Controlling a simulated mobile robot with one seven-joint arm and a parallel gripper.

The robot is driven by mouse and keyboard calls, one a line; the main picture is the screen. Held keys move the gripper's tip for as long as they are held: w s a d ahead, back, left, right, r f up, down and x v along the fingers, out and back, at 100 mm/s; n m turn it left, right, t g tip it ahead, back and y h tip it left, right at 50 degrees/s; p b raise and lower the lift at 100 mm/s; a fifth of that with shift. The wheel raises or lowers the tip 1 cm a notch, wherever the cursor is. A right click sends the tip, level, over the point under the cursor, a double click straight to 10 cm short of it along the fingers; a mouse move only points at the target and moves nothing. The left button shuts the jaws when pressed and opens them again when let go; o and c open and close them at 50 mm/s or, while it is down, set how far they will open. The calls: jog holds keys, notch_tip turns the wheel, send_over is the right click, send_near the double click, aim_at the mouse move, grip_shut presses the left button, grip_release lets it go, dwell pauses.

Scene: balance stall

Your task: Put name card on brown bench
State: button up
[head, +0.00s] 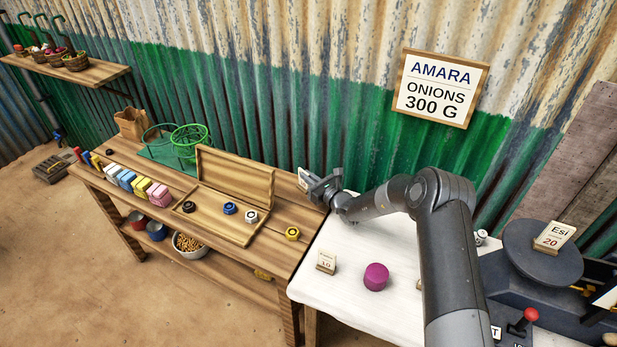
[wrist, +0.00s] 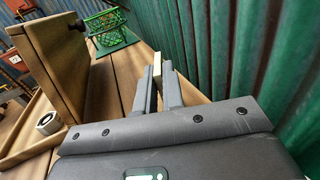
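A small name card (head: 303,179) with a pale face and wooden edge is at the tips of my gripper (head: 318,183). In the wrist view the fingers (wrist: 158,88) are closed on the card (wrist: 155,70), which shows edge-on as a thin, upright tan strip. Its writing cannot be read. The brown bench (head: 222,277) stands left of the white table. My gripper is over the bench's back right part, beside the wall and right of the open wooden box. I cannot tell whether the card touches the bench top.
The open box (head: 235,178) holds several weights; its raised lid (wrist: 52,62) is left of my fingers. A yellow weight (head: 292,233) sits at the bench front. The white table (head: 345,305) bears a card (head: 326,262) and a purple object (head: 376,276). The corrugated wall (wrist: 240,60) is close on the right.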

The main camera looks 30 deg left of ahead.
jog(key=o, duration=0.4)
jog(key=shift+r, duration=0.1)
jog(key=shift+d+r, duration=0.1)
jog(key=shift+d, duration=0.1)
jog(key=v, duration=1.1)
jog(key=shift+s+d, duration=0.15)
jog(key=shift+d, duration=0.15)
